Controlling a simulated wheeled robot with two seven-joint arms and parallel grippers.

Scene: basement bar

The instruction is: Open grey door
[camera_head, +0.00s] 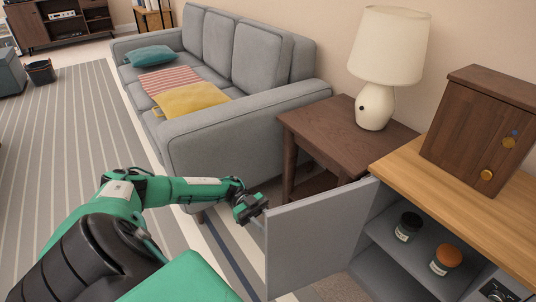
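The grey door (318,243) of the low cabinet stands swung outward, well open. Its free edge points toward the left and the cabinet inside is exposed. My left gripper (257,211) is at the upper part of that free edge. Its fingers are small and dark here, so I cannot tell whether they touch the door or are open or shut. The cabinet has a light wooden top (420,172) and a grey shelf (413,255). My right gripper is not in view.
A dark jar (408,227) and an orange-lidded jar (445,260) stand on the shelf. A wooden side table (318,119) with a lamp (389,60) is behind the door. A grey sofa (225,135) stands at the back. Striped rug (70,140) lies clear on the left.

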